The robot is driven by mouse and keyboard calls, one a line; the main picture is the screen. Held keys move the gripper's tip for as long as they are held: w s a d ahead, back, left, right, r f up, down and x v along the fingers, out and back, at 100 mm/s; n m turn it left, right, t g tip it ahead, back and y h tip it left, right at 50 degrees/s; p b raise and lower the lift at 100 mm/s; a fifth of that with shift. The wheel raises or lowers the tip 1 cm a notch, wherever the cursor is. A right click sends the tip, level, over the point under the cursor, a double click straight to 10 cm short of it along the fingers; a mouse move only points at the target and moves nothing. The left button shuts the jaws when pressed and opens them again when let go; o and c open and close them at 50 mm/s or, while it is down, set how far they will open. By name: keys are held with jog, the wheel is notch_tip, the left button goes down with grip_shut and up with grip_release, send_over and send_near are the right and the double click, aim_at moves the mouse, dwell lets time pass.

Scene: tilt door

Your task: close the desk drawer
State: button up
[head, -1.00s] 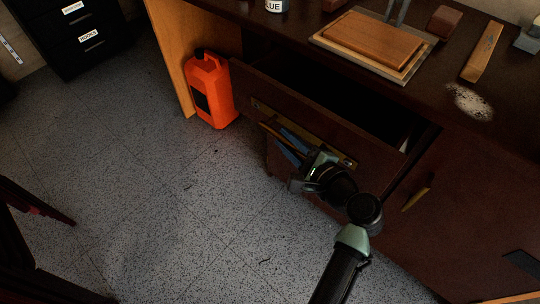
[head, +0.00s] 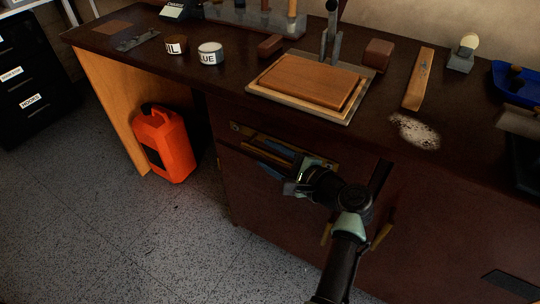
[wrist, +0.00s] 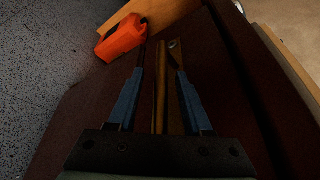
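The dark brown desk drawer (head: 238,165) sits under the desktop, its front about level with the desk front. No open interior shows; a dark strip at its right end leaves it unclear whether it is fully shut. Its brass handle (head: 262,152) runs across the front and also shows as a bar in the wrist view (wrist: 160,90). My gripper (head: 268,160) is at the handle. In the wrist view its blue fingers (wrist: 159,75) stand on both sides of the bar, with gaps showing. My arm hides the drawer's lower right part.
An orange jerrycan (head: 163,145) stands on the floor left of the drawer. The desktop (head: 215,85) carries a cutting board (head: 310,80), cans and blocks. A cupboard with a brass handle (head: 382,237) is lower right. Floor at left is clear.

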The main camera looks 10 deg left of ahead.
jog(key=p+v, duration=0.4)
jog(key=v, duration=0.9)
dwell(0.4)
